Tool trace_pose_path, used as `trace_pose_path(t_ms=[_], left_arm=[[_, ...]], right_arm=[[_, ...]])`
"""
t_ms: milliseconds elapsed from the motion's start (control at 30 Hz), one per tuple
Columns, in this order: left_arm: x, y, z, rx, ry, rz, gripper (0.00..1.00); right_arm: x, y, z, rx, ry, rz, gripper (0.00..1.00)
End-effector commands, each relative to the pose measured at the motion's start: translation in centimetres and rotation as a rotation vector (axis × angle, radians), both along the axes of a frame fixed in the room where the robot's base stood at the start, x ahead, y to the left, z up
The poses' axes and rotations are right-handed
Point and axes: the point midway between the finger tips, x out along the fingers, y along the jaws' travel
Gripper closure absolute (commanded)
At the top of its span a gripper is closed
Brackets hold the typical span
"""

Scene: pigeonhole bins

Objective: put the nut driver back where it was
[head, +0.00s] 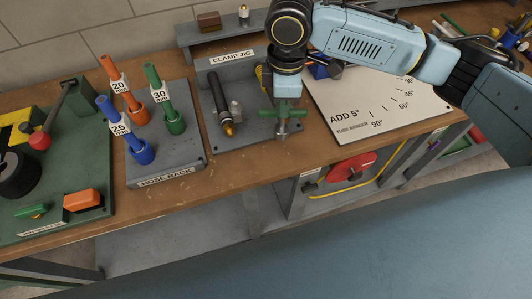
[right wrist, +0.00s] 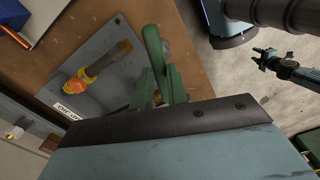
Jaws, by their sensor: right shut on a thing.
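The nut driver has a green crossbar handle (head: 267,113) and a silver lower end (head: 282,135). My right gripper (head: 284,108) is shut on the handle, with the metal end pointing down over the right front part of the grey clamp jig plate (head: 248,135). I cannot tell whether the end touches anything. In the right wrist view, the green handle (right wrist: 152,45) sticks out from between the jaws (right wrist: 158,88). A small dark gripper (right wrist: 265,60), apparently my left, shows over the floor there; its jaws are too small to judge.
The clamp jig carries a black cylinder (head: 219,103) with an orange tip. Left of it, the hose rack (head: 180,174) holds orange, blue and green upright handles. A white angle board (head: 395,112) lies to the right. The table's front edge is close to the jig.

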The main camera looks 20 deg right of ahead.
Motion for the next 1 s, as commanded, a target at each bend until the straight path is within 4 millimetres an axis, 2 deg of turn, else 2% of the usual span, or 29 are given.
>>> trace_pose_path(t_ms=[33, 300, 500, 667, 900, 1000], left_arm=[[0.0, 0.0, 1.0, 0.0, 0.0, 0.0, 0.59], [0.0, 0.0, 3.4, 0.0, -0.001, 0.0, 0.59], [0.0, 0.0, 4.5, 0.0, -0.001, 0.0, 0.59], [0.0, 0.0, 4.7, 0.0, -0.001, 0.0, 0.59], [0.0, 0.0, 4.7, 0.0, -0.001, 0.0, 0.59], [0.0, 0.0, 4.7, 0.0, -0.001, 0.0, 0.59]], right_arm=[[-0.2, 0.5, 0.6, 0.002, 0.002, 0.112, 1.0], [-0.8, 2.7, 1.3, 0.005, 0.007, 0.712, 1.0], [-1.1, 3.8, 1.6, 0.008, 0.008, 1.005, 1.0], [-1.2, 4.1, 1.1, 0.008, 0.008, 1.102, 1.0], [-1.3, 4.1, -3.2, 0.008, 0.01, 1.114, 1.0], [-1.2, 4.1, -4.4, 0.008, 0.008, 1.114, 1.0]])
